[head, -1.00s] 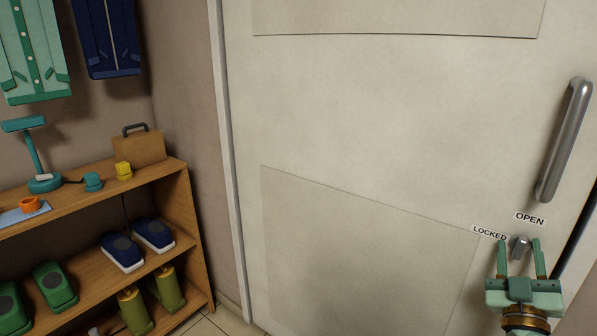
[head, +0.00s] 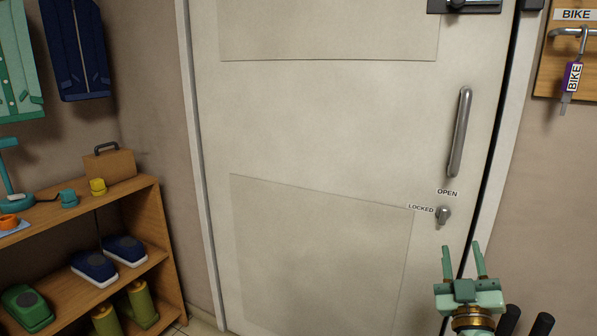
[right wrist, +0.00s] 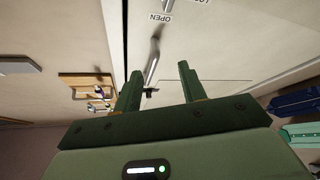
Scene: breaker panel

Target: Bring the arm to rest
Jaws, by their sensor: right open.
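My right gripper (head: 463,252) is open and empty, in front of the lower right part of the white door (head: 320,120). It is below and a little right of the grey lock knob (head: 443,214), apart from it in the picture. The knob sits under the OPEN label (head: 447,192) and right of the LOCKED label (head: 421,209). In the right wrist view the open fingers (right wrist: 160,78) have nothing between them but the background, with the door handle (right wrist: 153,55) beyond. My left gripper is not in view.
A metal door handle (head: 460,132) stands above the knob. A wooden board (head: 546,82) with a BIKE-tagged key (head: 572,77) hangs at the right. A wooden shelf (head: 165,235) with shoes and small items stands at the left. Jackets hang above it.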

